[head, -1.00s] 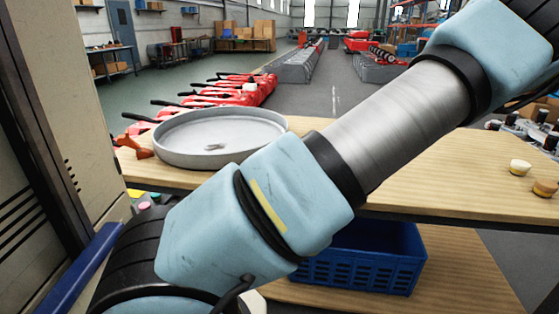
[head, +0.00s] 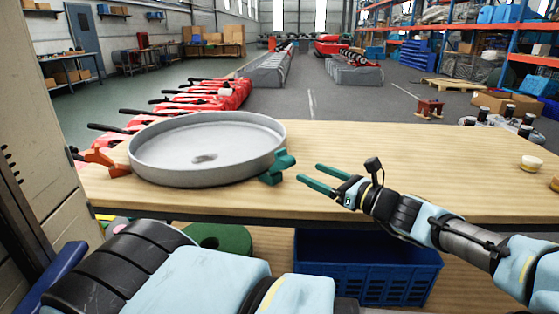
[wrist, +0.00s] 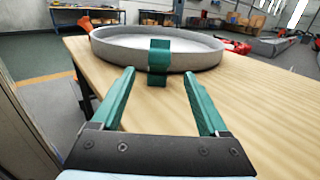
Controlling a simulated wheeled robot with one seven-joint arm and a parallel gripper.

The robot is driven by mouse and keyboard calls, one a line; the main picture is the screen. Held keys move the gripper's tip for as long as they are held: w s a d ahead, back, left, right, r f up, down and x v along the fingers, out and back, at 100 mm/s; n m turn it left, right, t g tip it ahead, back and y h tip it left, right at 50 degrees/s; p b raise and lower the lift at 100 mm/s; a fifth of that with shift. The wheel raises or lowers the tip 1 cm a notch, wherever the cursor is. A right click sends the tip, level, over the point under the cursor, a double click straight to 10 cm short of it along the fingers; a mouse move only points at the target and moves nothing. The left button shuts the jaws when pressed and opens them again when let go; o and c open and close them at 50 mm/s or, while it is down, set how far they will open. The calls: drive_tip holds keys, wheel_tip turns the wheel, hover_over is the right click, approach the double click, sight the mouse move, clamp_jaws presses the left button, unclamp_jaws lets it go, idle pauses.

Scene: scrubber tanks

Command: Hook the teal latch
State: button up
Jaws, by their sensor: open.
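The teal latch (head: 277,167) sits on the right side of a round grey metal pan (head: 205,180) on the wooden table. It also shows in the wrist view (wrist: 159,59), upright against the pan's near wall. My gripper (head: 317,178) is to the right of the latch, a short way off, with its two green fingers pointing at it. In the wrist view the fingers (wrist: 161,80) are spread apart with nothing between them, and the latch lies beyond the tips, roughly centred. An orange latch (head: 105,162) is at the pan's left side.
A blue crate (head: 368,270) stands on the shelf below. A cabinet (head: 35,150) rises at the left.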

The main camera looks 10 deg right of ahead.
sight(291, 164)
drive_tip(key=x, duration=0.9)
drive_tip(key=shift+w+a+p, duration=0.25)
drive_tip(key=shift+a+p, duration=0.05)
drive_tip(key=shift+p, duration=0.1)
clamp_jaws()
idle(0.9)
